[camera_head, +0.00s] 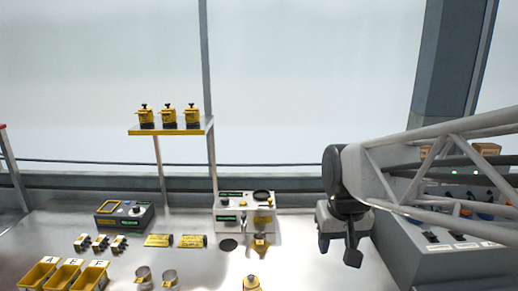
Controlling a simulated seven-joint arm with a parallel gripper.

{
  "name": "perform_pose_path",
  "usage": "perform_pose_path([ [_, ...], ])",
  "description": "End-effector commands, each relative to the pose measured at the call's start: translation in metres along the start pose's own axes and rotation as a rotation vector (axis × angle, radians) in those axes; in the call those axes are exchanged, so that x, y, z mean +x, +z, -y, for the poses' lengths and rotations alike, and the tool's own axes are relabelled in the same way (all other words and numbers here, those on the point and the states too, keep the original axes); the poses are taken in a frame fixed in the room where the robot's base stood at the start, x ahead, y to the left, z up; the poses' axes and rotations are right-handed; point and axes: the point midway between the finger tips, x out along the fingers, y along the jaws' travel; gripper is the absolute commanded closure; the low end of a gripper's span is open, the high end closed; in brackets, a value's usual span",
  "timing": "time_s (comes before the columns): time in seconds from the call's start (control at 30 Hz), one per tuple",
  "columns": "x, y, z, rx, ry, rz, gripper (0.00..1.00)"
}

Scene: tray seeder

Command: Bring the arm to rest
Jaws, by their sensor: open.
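My gripper (352,254) hangs at the end of my arm on the right side of the head view. It points down over the metal bench (311,272), left of the grey control box. It is open and I see nothing between its fingers. It appears clear of the objects around it, though its height above the bench is hard to judge.
The grey control box (456,265) stands close on the right under my arm. A machine with displays (244,214) stands mid-bench. A yellow shelf (170,130) holds three yellow units.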

Motion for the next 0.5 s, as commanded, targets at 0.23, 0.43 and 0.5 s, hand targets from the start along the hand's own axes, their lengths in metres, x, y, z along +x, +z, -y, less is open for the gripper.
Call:
perform_pose_path([
  [0.23, 0.001, 0.064, -0.013, 0.031, 0.007, -0.027, 0.52],
  [0.43, 0.006, 0.105, -0.019, 0.051, 0.012, -0.045, 0.52],
  [0.5, 0.009, 0.115, -0.02, 0.056, 0.013, -0.048, 0.52],
])
